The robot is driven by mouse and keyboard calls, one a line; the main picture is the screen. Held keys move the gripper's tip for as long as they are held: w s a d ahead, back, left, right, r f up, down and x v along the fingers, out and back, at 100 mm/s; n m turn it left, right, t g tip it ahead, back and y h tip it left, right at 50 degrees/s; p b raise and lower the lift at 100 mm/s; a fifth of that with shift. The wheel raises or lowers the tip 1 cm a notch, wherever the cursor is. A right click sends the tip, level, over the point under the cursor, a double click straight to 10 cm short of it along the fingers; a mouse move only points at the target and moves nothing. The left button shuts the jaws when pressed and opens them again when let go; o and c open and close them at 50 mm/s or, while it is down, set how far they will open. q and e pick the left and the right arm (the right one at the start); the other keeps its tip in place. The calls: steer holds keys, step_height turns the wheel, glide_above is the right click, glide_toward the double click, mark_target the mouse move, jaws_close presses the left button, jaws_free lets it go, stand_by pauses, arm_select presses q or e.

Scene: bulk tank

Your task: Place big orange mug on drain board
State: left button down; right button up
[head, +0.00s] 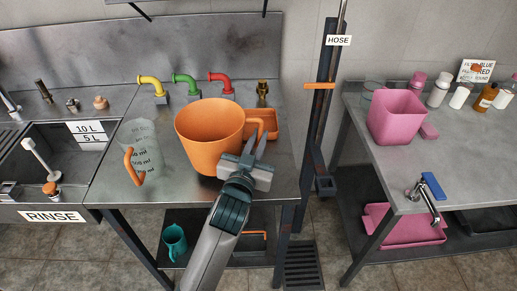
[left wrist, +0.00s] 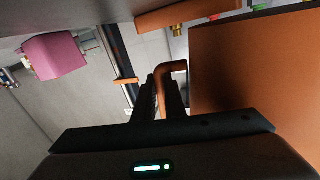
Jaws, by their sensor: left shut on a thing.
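The big orange mug (head: 205,140) is upright in the middle of the head view, over the steel counter (head: 95,185). My left gripper (head: 252,152) is at its right side, with its fingers shut on the handle. In the left wrist view the fingers (left wrist: 158,95) close around the curved orange handle (left wrist: 172,68), and the mug's wall (left wrist: 255,75) fills the right side. I cannot tell whether the mug's base touches the counter. No surface is labelled as a drain board. My right gripper is not in view.
A clear measuring jug (head: 143,150) with an orange handle stands left of the mug. Yellow, green and red taps (head: 186,82) are behind it, and an orange tray (head: 266,118) is behind right. The RINSE sink (head: 45,155) is left. A pink bin (head: 397,118) stands on the right table.

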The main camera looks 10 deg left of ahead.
arm_select(q)
step_height(320, 180, down, 4)
steer(key=shift+r, duration=0.25)
steer(key=shift+f, duration=0.35)
steer(key=c, duration=1.8)
jaws_free()
